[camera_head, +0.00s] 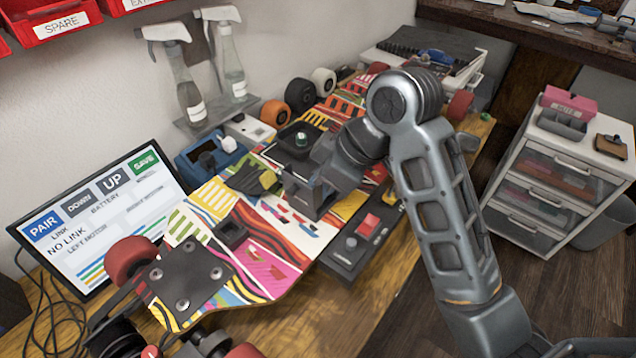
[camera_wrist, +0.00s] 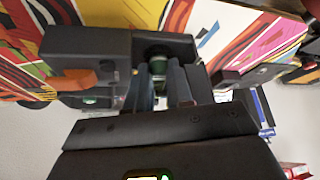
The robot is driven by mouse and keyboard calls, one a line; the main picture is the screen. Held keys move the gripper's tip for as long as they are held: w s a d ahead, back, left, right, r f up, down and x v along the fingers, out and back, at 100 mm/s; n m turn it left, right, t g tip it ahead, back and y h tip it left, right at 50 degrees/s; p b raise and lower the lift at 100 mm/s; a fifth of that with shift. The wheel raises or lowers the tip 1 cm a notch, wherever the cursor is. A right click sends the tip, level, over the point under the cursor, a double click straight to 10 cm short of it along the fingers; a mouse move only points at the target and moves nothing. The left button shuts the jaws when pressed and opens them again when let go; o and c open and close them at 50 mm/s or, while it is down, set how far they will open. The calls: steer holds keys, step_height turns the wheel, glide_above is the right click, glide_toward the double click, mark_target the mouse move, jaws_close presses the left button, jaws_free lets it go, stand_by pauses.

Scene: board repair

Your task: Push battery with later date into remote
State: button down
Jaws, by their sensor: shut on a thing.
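My gripper (camera_head: 312,197) is low over the patterned skateboard deck in the head view, left of a dark box (camera_head: 345,255) with a red part and a knob, which looks like the remote. In the wrist view my fingers (camera_wrist: 165,85) are close together, shut on a small pale cylinder with a dark green end (camera_wrist: 155,56), which looks like a battery. It is at a recess in a dark grey block (camera_wrist: 85,45); I cannot tell how deep it sits. No date is readable.
A monitor (camera_head: 95,220) reading "NO LINK" stands at the left. The skateboard deck (camera_head: 262,232) fills the bench, with wheels (camera_head: 275,113) behind. A blue box (camera_head: 205,160) and spray bottles (camera_head: 230,70) are near the wall. A drawer unit (camera_head: 560,165) stands at the right.

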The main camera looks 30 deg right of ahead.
steer(key=shift+f, duration=0.2)
steer(key=c, duration=1.2)
jaws_free()
steer(key=shift+c, duration=0.2)
steer(key=shift+o, duration=0.2)
steer(key=shift+r, duration=0.15)
steer(key=shift+r+p, duration=0.65)
steer(key=shift+p, duration=0.1)
steer(key=shift+r+p, duration=0.9)
steer(key=shift+p, duration=0.05)
step_height(320, 180, up, 6)
steer(key=p, duration=0.6)
steer(key=shift+f, duration=0.1)
